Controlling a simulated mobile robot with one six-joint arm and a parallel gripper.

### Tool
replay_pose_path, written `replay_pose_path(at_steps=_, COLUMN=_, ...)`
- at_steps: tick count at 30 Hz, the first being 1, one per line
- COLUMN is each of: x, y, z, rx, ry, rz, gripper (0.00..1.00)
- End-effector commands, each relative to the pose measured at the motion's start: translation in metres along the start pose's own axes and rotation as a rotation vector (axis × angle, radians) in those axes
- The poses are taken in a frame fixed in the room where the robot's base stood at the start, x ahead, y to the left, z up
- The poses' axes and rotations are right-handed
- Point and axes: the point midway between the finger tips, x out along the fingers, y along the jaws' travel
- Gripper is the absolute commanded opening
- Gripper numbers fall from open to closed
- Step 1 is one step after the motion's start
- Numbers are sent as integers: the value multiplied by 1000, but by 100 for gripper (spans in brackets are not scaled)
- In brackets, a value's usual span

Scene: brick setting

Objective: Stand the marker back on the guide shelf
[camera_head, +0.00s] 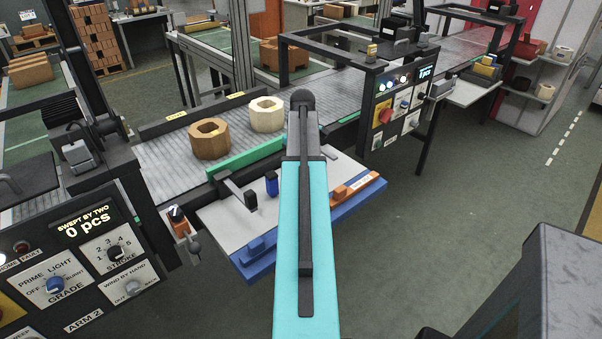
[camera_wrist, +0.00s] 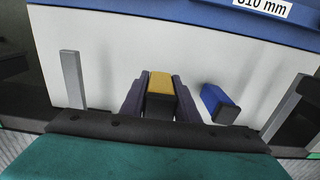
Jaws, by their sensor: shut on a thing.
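My gripper (camera_wrist: 160,92) shows in the wrist view, its two dark fingers shut on a small block with a yellow top and a dark lower face, apparently the marker (camera_wrist: 161,80). The gripper and this block are hidden behind my turquoise arm in the head view. A white shelf plate with a blue edge, apparently the guide shelf (camera_head: 222,222), lies below the arm; its pale surface also fills the wrist view (camera_wrist: 110,45). Whether the held block touches it I cannot tell. A blue block (camera_wrist: 220,103) stands right of the gripper, apart from it; it also shows in the head view (camera_head: 271,184).
Grey posts stand left (camera_wrist: 72,80) and right (camera_wrist: 286,106) of the gripper. A green rail (camera_head: 245,157) separates the shelf from the conveyor (camera_head: 165,165), which carries brown (camera_head: 209,152) and cream (camera_head: 267,127) rings. An orange piece (camera_head: 345,193) sits at the shelf's right end. Control panels flank it.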

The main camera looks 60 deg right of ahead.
Motion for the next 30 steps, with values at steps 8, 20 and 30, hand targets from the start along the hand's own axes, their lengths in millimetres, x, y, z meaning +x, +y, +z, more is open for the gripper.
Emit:
replay_pose_path(at_steps=8, x=0, y=1, z=-1, rx=1, ry=0, rz=0, gripper=14)
replay_pose_path(at_steps=20, x=6, y=5, z=-14, rx=2, ry=-2, rz=-1, gripper=14)
replay_pose_path(at_steps=30, x=35, y=5, z=-13, rx=2, ry=-1, rz=0, gripper=14)
